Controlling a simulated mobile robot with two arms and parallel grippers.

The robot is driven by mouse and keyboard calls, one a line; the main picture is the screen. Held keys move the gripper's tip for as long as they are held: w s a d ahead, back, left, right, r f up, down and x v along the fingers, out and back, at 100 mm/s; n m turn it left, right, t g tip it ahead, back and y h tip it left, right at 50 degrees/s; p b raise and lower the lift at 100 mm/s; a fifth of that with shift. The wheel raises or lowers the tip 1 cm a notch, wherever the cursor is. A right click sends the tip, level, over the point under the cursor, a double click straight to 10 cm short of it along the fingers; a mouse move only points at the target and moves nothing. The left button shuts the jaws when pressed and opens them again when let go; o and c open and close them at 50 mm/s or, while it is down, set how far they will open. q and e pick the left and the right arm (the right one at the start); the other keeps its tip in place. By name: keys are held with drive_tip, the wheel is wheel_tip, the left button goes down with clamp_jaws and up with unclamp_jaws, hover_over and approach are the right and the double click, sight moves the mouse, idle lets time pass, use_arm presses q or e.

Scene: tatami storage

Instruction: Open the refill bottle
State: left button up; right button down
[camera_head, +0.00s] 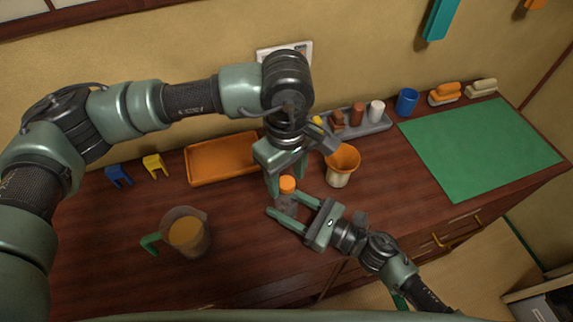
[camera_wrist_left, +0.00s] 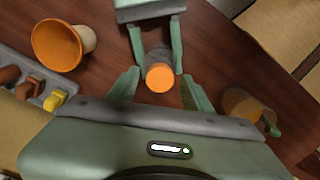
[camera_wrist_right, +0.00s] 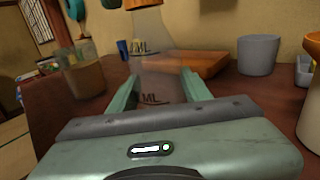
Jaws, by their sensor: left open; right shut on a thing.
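The refill bottle (camera_head: 288,204) is a clear, see-through bottle with an orange cap (camera_head: 288,184), standing on the dark wooden counter. The cap is on the bottle. My right gripper (camera_head: 284,212) is shut on the bottle's body from the front right; the right wrist view shows the bottle (camera_wrist_right: 158,82) between its fingers, with dark lettering. My left gripper (camera_head: 286,178) points down over the cap and is open. In the left wrist view the cap (camera_wrist_left: 159,78) lies between its spread fingers with gaps on both sides. The bottle's base is partly hidden.
A jug (camera_head: 187,232) with amber contents and green handle stands left. An orange funnel-shaped vessel (camera_head: 341,160) is close right of my left gripper. An orange tray (camera_head: 222,158) and a grey tray (camera_head: 375,127) lie behind. A green mat (camera_head: 480,145) covers the right end.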

use_arm(q)
drive_tip(key=shift+f, duration=0.25)
drive_tip(key=shift+c, duration=0.3)
clamp_jaws()
drive_tip(key=n, duration=0.9)
drive_tip(key=shift+r, duration=0.15)
drive_tip(key=shift+r, duration=1.05)
